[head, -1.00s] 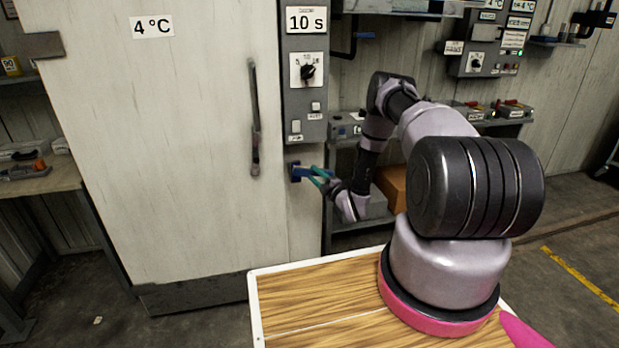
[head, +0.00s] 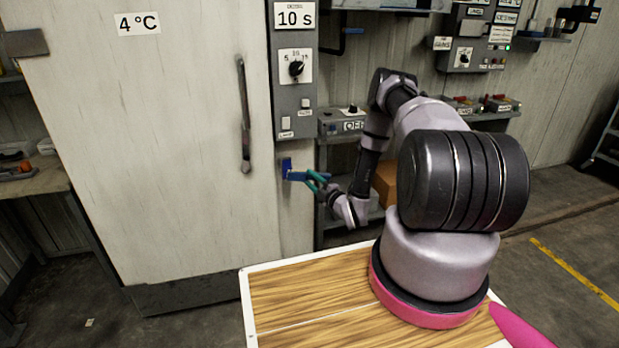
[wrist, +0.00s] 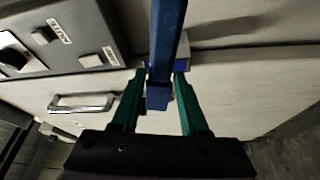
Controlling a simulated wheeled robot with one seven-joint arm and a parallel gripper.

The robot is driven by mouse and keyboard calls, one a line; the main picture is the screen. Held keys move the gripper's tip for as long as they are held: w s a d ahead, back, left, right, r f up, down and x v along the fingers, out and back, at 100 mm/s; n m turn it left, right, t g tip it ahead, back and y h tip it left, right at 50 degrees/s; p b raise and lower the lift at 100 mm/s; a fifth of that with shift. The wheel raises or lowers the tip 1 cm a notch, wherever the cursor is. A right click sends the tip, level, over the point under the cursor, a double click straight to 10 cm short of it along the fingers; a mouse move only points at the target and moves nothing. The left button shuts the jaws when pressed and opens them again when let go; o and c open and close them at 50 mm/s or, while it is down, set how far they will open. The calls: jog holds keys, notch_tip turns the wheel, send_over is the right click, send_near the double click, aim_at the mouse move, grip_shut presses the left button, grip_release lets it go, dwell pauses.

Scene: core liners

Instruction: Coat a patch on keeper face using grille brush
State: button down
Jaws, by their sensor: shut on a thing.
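My gripper (head: 315,182) has green fingers and is shut on a blue brush (head: 300,177), which I take to be the grille brush. In the wrist view the brush (wrist: 165,45) runs between the two fingertips (wrist: 160,78).
A large pale door (head: 150,150) with a long dark handle (head: 245,115) stands left of the brush. A grey control box (head: 296,70) with a dial is above it. A shelf with a brown box (head: 386,182) is to the right. A wood-topped surface (head: 290,300) lies in front.

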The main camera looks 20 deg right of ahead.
jog(key=shift+s, duration=0.25)
jog(key=shift+s, duration=1.4)
